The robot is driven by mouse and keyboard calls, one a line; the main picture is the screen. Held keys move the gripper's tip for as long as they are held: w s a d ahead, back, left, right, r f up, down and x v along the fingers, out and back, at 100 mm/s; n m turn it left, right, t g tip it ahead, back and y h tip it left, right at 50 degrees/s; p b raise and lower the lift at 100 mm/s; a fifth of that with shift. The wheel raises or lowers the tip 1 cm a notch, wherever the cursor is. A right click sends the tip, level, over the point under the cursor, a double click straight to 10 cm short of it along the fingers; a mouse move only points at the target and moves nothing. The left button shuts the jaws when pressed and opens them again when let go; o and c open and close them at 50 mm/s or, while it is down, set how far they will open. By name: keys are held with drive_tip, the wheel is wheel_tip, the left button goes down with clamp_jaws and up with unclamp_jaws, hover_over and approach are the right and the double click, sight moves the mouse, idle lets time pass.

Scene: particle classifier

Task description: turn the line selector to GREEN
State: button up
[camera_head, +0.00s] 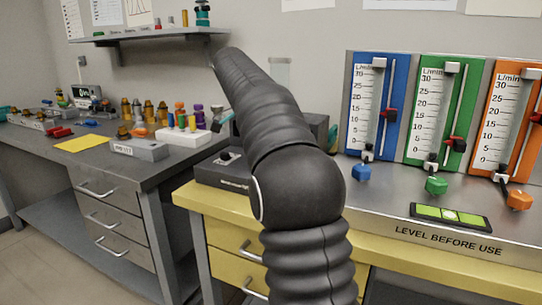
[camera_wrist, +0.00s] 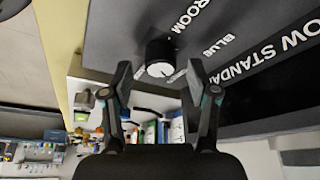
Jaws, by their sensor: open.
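The line selector is a short black knob (camera_wrist: 161,54) with a pale face, on a dark panel (camera_wrist: 120,30) in the wrist view. The panel carries white lettering, with ROOM and BLUE readable near the knob; I see no GREEN label, and where the knob points is unclear. My gripper (camera_wrist: 159,84) is open, its two fingers on either side of the knob's lower end, with gaps showing. In the head view the dark selector box (camera_head: 208,174) sits on the yellow bench's left end, its knob (camera_head: 227,157) small; my arm hides the box's right part.
Blue (camera_head: 376,105), green (camera_head: 441,112) and orange (camera_head: 515,130) flowmeters stand at the right, with a spirit level (camera_head: 450,216) in front. A white rack of coloured vials (camera_head: 183,136) and a grey block (camera_head: 140,150) sit on the left grey bench. A wall shelf (camera_head: 145,34) hangs above.

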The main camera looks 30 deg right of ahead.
drive_tip(key=shift+w+a+r, duration=0.15)
drive_tip(key=shift+a+r, duration=0.15)
drive_tip(key=shift+r, duration=0.35)
drive_tip(key=w+a, duration=0.1)
drive_tip(key=a, duration=0.2)
drive_tip(key=w+a, duration=0.1)
drive_tip(key=a, duration=0.3)
drive_tip(key=w+a, duration=0.1)
drive_tip(key=a, duration=0.3)
drive_tip(key=shift+w+a, duration=0.2)
drive_tip(key=shift+w, duration=0.15)
drive_tip(key=s+f+n+t+y, duration=0.2)
drive_tip(key=s+f+n+t, duration=0.15)
drive_tip(key=s+n, duration=1.05)
drive_tip(key=s+a+f+n+t+y, duration=0.2)
drive_tip(key=s+f+n, duration=0.5)
drive_tip(key=s+f, duration=0.8)
drive_tip(key=s+a+t, duration=0.1)
drive_tip(key=s, duration=0.2)
drive_tip(key=shift+s+a+f+n, duration=0.25)
drive_tip(key=shift+a+f+n, duration=0.05)
drive_tip(key=shift+a+n, duration=0.1)
